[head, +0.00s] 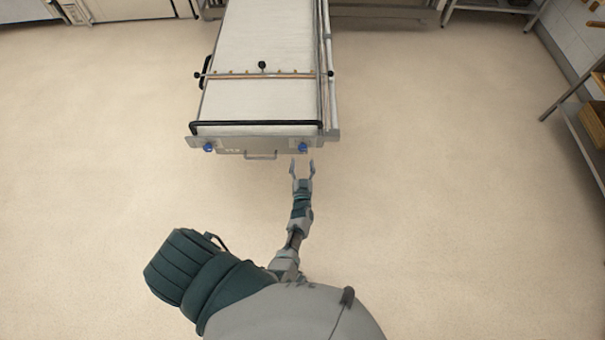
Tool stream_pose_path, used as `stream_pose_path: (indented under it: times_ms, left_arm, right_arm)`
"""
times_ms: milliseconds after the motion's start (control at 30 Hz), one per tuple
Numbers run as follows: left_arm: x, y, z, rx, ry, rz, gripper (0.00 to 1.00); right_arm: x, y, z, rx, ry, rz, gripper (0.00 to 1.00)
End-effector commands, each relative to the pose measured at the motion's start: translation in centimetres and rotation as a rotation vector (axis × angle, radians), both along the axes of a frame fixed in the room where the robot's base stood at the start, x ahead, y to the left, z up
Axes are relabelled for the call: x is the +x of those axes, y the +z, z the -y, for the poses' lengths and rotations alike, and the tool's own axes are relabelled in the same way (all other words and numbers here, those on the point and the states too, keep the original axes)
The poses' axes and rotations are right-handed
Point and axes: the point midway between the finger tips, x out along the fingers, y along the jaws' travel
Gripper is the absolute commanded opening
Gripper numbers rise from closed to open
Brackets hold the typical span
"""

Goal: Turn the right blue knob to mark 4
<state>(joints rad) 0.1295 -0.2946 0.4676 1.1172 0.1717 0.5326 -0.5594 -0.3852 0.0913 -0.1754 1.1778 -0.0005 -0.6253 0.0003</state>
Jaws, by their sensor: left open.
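The right blue knob (303,147) sits on the front panel of a long white-topped machine, near the panel's right end. A second blue knob (208,147) sits near the left end. The marks around the knobs are too small to read. My left gripper (302,165) is open and empty, with its two fingers pointing at the right knob. Its fingertips are just short of the knob and appear apart from it. My right gripper is not in view.
The machine (262,100) has a black bar along its front edge and a metal handle (261,156) on the front panel between the knobs. A metal shelf (580,140) stands at the far right. The floor around is clear.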

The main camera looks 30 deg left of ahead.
Motion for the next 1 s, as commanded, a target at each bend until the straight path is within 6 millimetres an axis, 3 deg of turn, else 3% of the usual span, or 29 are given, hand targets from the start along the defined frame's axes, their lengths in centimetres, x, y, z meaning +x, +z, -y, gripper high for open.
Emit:
stream_pose_path:
  times_ms: [100, 300, 900, 1000]
  left_arm:
    - [-2.2, -0.1, 1.4, -0.001, -0.001, -0.001, 0.63]
    - [-4.1, 0.0, 2.6, 0.001, 0.000, 0.001, 0.63]
    - [-4.4, 0.0, 2.8, 0.002, -0.001, 0.001, 0.63]
    - [-4.4, -0.8, 3.1, -0.008, -0.030, -0.023, 0.63]
  right_arm:
    - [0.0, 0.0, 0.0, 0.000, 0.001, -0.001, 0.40]
    - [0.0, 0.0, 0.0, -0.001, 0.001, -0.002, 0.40]
    - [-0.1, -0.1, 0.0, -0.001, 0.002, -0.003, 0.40]
    - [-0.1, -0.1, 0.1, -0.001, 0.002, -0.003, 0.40]
